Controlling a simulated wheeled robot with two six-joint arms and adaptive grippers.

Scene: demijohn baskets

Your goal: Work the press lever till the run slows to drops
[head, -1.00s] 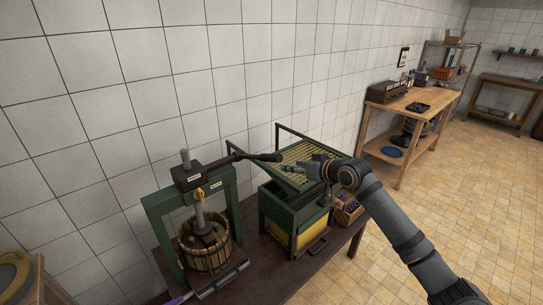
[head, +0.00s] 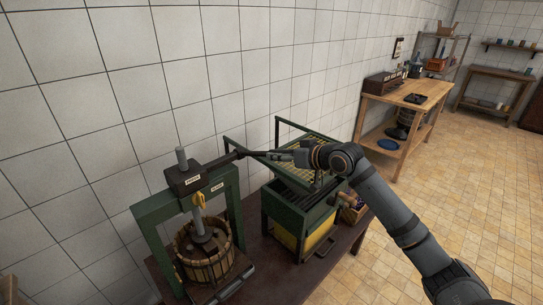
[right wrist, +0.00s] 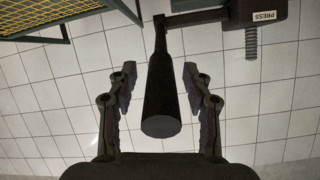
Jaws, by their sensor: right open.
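The press (head: 187,180) is a green frame with a dark head on a screw, above a slatted wooden basket (head: 188,265). Its dark lever (head: 230,157) points right from the head. My right gripper (head: 275,155) is at the lever's free end. In the right wrist view the lever's thick grip (right wrist: 162,95) lies between the two open fingers (right wrist: 160,90), with a gap on each side. The press head with its PRESS label (right wrist: 264,15) shows at top right there. The spout and any run of juice cannot be made out. My left gripper is not in view.
The tiled wall is close behind the lever. A wooden workbench (head: 432,92) stands farther back.

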